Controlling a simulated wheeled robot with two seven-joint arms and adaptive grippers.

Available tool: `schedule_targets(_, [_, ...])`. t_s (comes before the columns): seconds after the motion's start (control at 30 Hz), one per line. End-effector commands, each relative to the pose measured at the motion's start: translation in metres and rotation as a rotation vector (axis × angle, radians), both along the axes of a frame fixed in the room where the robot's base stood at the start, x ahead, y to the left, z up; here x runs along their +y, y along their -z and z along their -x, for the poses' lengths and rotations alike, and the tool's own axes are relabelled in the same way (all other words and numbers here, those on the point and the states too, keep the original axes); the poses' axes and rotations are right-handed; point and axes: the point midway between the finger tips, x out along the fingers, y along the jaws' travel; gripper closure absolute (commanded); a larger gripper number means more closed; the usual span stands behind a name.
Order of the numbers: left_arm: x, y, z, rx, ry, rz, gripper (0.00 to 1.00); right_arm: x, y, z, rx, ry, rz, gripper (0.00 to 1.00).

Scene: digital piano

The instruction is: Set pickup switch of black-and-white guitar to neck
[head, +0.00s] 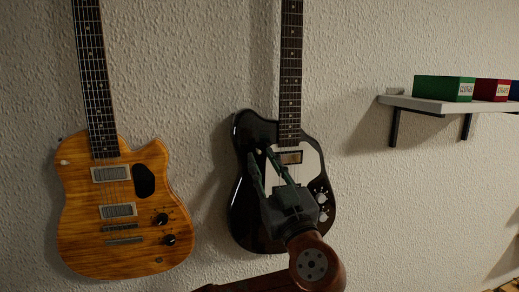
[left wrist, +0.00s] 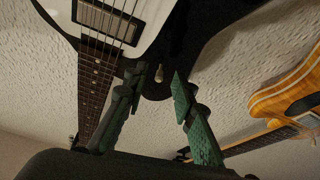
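The black-and-white guitar (head: 245,215) hangs on the wall in the middle of the head view; its dark body and white pickguard also fill the top of the left wrist view (left wrist: 205,25). A small pale-tipped switch (left wrist: 159,73) stands out from the black body in the left wrist view. My left gripper (head: 260,154) is in front of the guitar's upper body. Its two green fingers (left wrist: 157,78) are spread, with the switch showing between their tips. I cannot tell whether either finger touches it. The switch's exact position is unclear. My right gripper is not in view.
An amber guitar (head: 90,225) hangs to the left; it shows at the right of the left wrist view (left wrist: 285,97). A wall shelf (head: 420,103) with green (head: 440,88) and red (head: 486,89) boxes is at the right. The wall between guitar and shelf is clear.

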Motion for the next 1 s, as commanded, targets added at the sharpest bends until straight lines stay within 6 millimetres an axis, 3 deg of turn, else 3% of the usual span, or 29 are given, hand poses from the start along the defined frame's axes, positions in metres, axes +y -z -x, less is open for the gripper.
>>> schedule_targets(0.2, [0.007,-0.009,-0.017,-0.001,-0.001,0.0,0.76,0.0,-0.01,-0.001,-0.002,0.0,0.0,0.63])
schedule_targets(0.5, [0.01,-0.008,-0.019,-0.001,-0.003,0.001,0.76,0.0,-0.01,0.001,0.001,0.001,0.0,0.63])
schedule_targets(0.87, [0.009,-0.008,-0.019,-0.001,-0.003,0.001,1.0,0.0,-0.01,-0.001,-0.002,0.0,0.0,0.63])
schedule_targets(1.0, [0.009,-0.008,-0.019,0.0,-0.003,0.001,1.0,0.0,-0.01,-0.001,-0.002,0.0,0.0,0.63])
